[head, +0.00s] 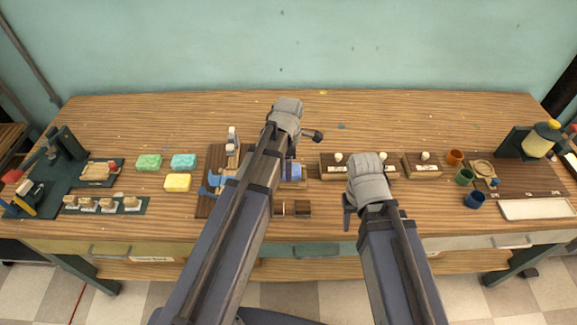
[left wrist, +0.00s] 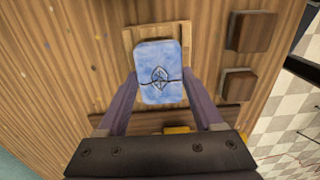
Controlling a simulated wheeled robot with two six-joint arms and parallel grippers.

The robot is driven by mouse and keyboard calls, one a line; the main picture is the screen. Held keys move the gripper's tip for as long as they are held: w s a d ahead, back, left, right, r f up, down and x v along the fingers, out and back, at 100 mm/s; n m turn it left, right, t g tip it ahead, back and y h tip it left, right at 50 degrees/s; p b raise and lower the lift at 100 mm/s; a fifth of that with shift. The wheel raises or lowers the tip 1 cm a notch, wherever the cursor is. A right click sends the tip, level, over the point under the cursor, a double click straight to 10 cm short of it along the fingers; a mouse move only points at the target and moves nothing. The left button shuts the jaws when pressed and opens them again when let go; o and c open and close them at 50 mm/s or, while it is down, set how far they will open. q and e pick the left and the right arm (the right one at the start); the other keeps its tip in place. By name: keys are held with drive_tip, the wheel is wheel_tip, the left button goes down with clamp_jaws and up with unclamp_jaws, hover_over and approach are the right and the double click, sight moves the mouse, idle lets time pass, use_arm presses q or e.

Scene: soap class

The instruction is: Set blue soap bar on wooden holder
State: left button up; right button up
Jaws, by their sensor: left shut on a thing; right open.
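The blue soap bar (left wrist: 160,72), with a diamond-shaped mark, is between the two fingers of my left gripper (left wrist: 160,88), which is shut on it. It also shows in the head view (head: 295,172) beside my left arm. A pale wooden holder (left wrist: 131,36) lies right behind the soap in the left wrist view, its rim showing around the far end. Whether the soap touches the holder, I cannot tell. My left fingers are hidden by the arm in the head view. My right gripper (head: 348,211) is open and empty, partly hidden by its wrist.
Two green soaps (head: 149,162) (head: 184,161) and a yellow soap (head: 177,183) lie to the left. Small dark wooden blocks (left wrist: 250,32) (left wrist: 237,86) sit near the holder. Cups (head: 464,177) stand at the right.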

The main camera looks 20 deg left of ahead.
use_arm(q)
drive_tip(key=shift+f+b, duration=0.55)
use_arm(e)
drive_tip(key=shift+f, duration=0.6)
use_arm(q)
drive_tip(key=o, duration=1.5)
use_arm(e)
drive_tip(key=shift+r, duration=0.1)
use_arm(q)
drive_tip(key=shift+r+p, duration=3.05)
use_arm(e)
wheel_tip(320, 180, up, 6)
drive_tip(key=shift+f, duration=0.1)
